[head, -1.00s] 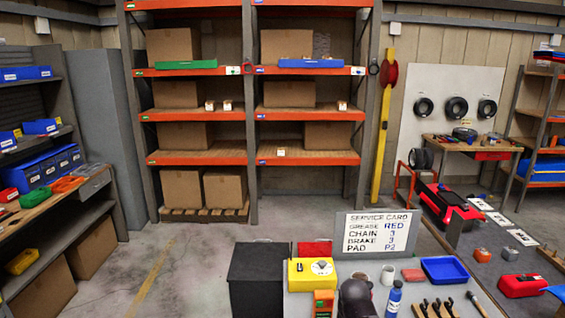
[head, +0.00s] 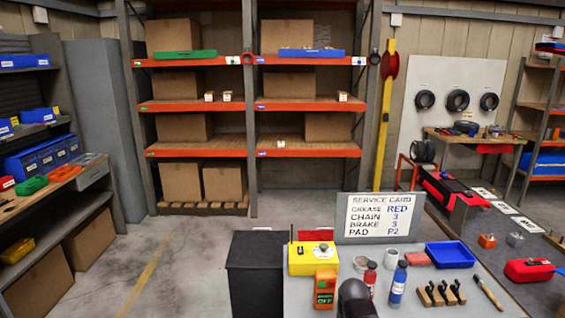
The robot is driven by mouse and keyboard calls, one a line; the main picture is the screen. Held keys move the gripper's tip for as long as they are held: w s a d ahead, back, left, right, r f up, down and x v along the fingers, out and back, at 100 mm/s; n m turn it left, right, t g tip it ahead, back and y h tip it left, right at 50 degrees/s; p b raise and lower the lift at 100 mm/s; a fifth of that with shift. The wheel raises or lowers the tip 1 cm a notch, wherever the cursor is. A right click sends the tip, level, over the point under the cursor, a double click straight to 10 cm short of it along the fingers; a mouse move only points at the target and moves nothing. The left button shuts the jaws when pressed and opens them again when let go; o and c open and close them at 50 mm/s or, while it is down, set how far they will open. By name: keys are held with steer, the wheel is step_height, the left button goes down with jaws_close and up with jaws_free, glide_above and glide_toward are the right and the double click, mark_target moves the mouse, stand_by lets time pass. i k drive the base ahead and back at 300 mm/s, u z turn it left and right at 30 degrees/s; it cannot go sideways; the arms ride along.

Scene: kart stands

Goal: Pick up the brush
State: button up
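The brush (head: 488,293) lies at the right end of the grey table (head: 440,305) in the head view. It looks like a thin wooden handle with a darker end, tilted across the tabletop, with nothing touching it that I can see. A dark rounded shape (head: 355,300) at the bottom edge looks like part of my arm, well to the left of the brush. My gripper's fingers do not show.
Left of the brush stand dark hooked pieces on wooden blocks (head: 440,295), a blue bottle (head: 398,285) and a red bottle (head: 370,279). A blue tray (head: 450,254) lies behind. A yellow box (head: 313,260) and service card (head: 385,216) stand further left and back.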

mark_target(480, 282)
steer(key=u, duration=0.7)
steer(key=k, duration=0.1)
steer(key=z, duration=2.8)
steer(key=i, duration=0.75)
steer(key=u, duration=0.5)
